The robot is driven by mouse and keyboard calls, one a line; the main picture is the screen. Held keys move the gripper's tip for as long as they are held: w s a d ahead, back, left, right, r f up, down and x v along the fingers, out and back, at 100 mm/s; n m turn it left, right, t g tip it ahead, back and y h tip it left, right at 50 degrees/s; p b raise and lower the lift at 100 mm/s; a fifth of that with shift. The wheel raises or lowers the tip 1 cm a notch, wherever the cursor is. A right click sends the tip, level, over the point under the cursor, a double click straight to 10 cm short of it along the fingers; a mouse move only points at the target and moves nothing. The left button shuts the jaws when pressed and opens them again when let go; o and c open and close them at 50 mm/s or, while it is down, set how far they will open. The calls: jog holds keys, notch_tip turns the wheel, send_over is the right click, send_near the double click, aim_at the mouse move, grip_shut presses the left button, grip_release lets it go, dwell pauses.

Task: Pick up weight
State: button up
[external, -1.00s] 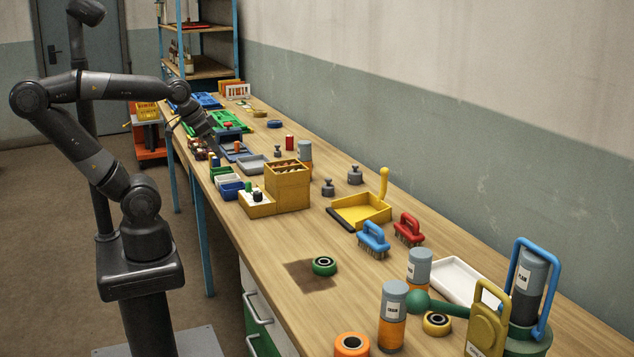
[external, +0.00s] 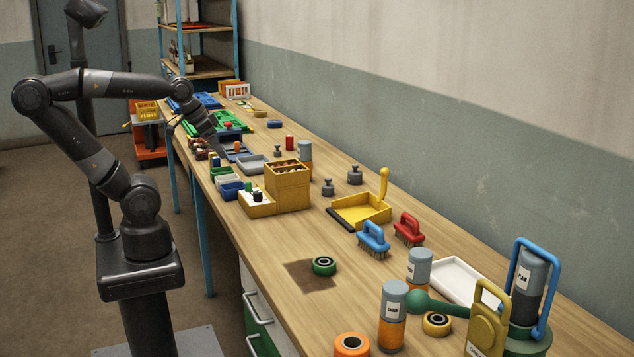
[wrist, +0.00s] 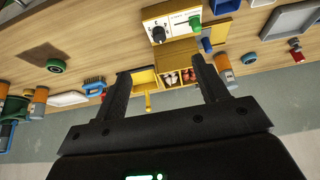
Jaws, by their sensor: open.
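Small grey knobbed weights stand on the wooden workbench in the external view. The smallest (external: 277,151) is beside the grey tray, and two larger ones, one (external: 328,187) and another (external: 355,175), stand between the yellow box and the wall. I cannot make out any weight clearly in the wrist view. My gripper (external: 221,153) is above the far left part of the bench, left of all three weights. In the wrist view my gripper (wrist: 158,75) has its two fingers wide apart with nothing held between them.
A yellow divided box (external: 287,188), a grey tray (external: 252,164) and small coloured bins (external: 229,189) stand near my gripper. A yellow dustpan (external: 362,211) and blue brush (external: 373,239) lie nearer the camera. The bench's middle front is mostly clear around a green ring (external: 324,266).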

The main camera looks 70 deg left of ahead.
jog(key=w+r+g, duration=0.2)
jog(key=w+r, duration=0.1)
jog(key=w, duration=0.8)
jog(key=n+g, duration=0.2)
jog(key=g, duration=0.2)
send_over(328, 178)
jog(key=f, duration=1.1)
jog(key=shift+s+a+f, duration=0.1)
jog(key=shift+s+f, duration=0.15)
jog(key=shift+s, duration=0.1)
jog(key=shift+w+f, duration=0.15)
jog(key=shift+f, duration=0.1)
notch_tip(328, 178, down, 5)
jog(key=shift+f, duration=0.15)
jog(key=shift+w+f, duration=0.15)
jog(key=shift+f, duration=1.2)
jog(key=shift+w+f, duration=0.1)
jog(key=shift+f, duration=1.25)
jog(key=shift+c, duration=0.6)
